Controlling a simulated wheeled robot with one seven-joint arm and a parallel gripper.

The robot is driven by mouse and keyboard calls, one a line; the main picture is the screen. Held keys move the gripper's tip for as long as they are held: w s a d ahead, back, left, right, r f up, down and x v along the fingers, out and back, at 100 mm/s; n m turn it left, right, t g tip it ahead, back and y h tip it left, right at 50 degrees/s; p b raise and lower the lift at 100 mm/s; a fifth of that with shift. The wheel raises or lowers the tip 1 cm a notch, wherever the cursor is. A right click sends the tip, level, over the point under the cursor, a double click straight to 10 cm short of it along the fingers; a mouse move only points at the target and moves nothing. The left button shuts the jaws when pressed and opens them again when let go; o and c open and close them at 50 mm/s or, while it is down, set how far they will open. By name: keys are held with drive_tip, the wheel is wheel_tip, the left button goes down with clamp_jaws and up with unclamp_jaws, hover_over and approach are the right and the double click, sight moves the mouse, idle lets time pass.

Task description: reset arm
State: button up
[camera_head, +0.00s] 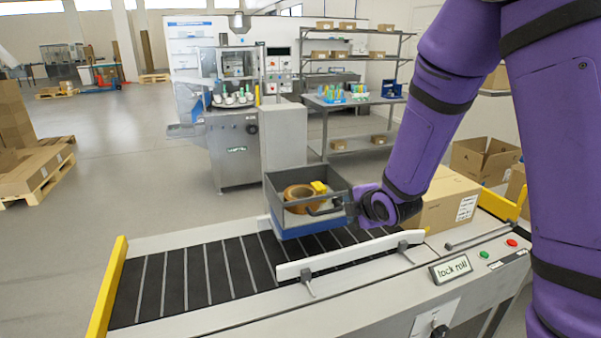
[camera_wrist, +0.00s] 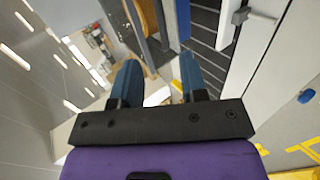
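My purple arm comes down at the right of the head view. My gripper (camera_head: 334,207) is at the right side of a grey open tote (camera_head: 285,212). In the wrist view my gripper (camera_wrist: 160,72) has its two blue fingers spread apart, with nothing visibly held between them. The tote (camera_wrist: 144,38) shows just beyond the fingertips; whether they touch it I cannot tell. The tote holds a brown tape roll (camera_head: 298,194) and a small yellow item (camera_head: 319,187). A blue base shows under the tote, on the conveyor.
The dark conveyor belt (camera_head: 190,280) has a white guide rail (camera_head: 350,254) along its near side. A cardboard box (camera_head: 445,202) sits just right of my gripper. A control panel with green and red buttons is at right. The belt's left part is clear.

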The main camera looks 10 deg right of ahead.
drive_tip(key=s+d+r+m+g+h, duration=0.1)
drive_tip(key=s+d+r+m, duration=0.2)
drive_tip(key=s+r+m, duration=0.35)
drive_tip(key=s+d+r+m+g+h, duration=0.1)
drive_tip(key=s+d+r+m+g, duration=0.15)
drive_tip(key=s+r+m, duration=0.45)
drive_tip(key=s+r+m+g, duration=0.1)
drive_tip(key=s+r+m, duration=0.2)
drive_tip(key=s, duration=0.5)
drive_tip(key=s+d+r+m+g, duration=0.1)
drive_tip(key=s+r+m, duration=0.2)
drive_tip(key=s, duration=0.6)
drive_tip(key=shift+s+d+r, duration=0.15)
drive_tip(key=shift+s+r, duration=0.05)
drive_tip(key=shift+r, duration=0.55)
drive_tip(key=shift+m, duration=0.25)
